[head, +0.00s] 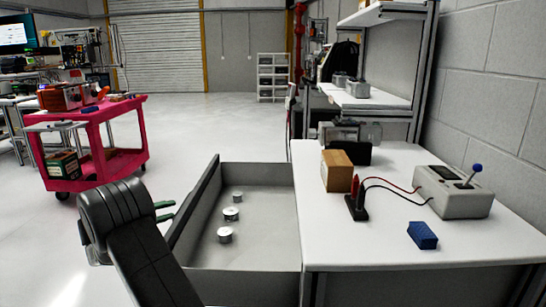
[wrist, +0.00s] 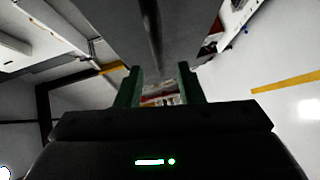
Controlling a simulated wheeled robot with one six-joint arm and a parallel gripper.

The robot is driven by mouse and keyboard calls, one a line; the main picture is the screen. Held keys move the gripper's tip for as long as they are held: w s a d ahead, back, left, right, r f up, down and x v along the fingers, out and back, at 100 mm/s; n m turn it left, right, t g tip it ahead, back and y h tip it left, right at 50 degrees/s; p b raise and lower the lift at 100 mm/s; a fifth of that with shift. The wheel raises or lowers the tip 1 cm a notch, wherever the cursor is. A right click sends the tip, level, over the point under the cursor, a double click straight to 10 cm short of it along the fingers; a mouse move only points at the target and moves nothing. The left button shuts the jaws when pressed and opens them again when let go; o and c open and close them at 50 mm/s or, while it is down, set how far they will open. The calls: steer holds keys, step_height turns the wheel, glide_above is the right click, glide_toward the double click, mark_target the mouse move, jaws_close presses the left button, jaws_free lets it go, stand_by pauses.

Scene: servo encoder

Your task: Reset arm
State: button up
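My gripper (head: 165,211) shows in the head view at the left of the grey bin, with green fingertips partly hidden behind my dark arm. In the wrist view its two green fingers (wrist: 158,88) stand apart with nothing between them but distant background. It is open and empty. My arm is raised at the lower left of the head view, beside the bin's left wall and touching none of the objects.
A grey bin (head: 262,255) holds three silver cylinders (head: 231,214). The white table (head: 400,244) carries a tester (head: 452,191), a brown box (head: 337,170), probes (head: 355,199) and a blue block (head: 422,235). A pink cart (head: 98,148) stands left. The floor beyond is open.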

steer(key=x, duration=0.6)
steer(key=shift+b, duration=0.3)
steer(key=shift+d, duration=0.2)
steer(key=shift+r, duration=0.1)
